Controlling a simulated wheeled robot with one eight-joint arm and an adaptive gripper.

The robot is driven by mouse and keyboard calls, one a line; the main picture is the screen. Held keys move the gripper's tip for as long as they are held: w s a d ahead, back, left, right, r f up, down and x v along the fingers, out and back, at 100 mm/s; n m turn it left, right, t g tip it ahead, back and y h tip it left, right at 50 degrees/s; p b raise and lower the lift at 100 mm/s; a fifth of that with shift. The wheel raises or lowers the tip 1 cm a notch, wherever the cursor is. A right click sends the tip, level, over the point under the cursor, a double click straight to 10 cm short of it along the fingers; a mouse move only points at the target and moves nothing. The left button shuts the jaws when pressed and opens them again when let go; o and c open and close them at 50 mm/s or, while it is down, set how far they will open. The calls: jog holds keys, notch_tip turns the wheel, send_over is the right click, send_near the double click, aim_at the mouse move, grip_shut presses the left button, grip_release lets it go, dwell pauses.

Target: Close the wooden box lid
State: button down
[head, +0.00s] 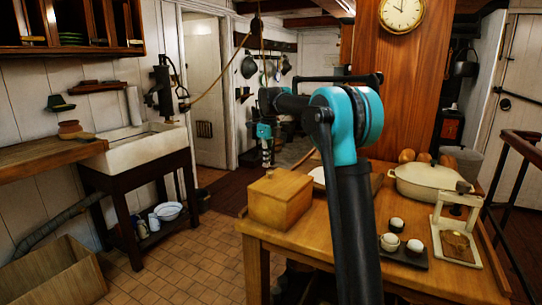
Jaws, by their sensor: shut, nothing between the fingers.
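The wooden box (280,208) stands at the left end of the wooden table in the head view. Its lid (284,184) lies flat over the top and looks closed, with a small knob near its left side. My gripper (267,163) is small in this view and points down, just above the lid's far left edge in the picture. It is shut and empty. A narrow gap shows between it and the box; how far behind or over the box it is, I cannot tell.
My arm crosses the middle of the view and hides part of the table (430,277). A dark tray (413,258) with small cups, a lidded pot (424,182) and a cream stand (457,228) are at the right. A sink (134,148) is at the left, with open floor between.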

jog(key=shift+w+a+f, duration=0.1)
jog(key=shift+a+f, duration=0.05)
jog(key=shift+f, duration=0.3)
jog(key=shift+w+a+f, duration=0.1)
jog(key=shift+a+f, duration=0.05)
jog(key=shift+f, duration=0.25)
jog(key=shift+f, duration=0.1)
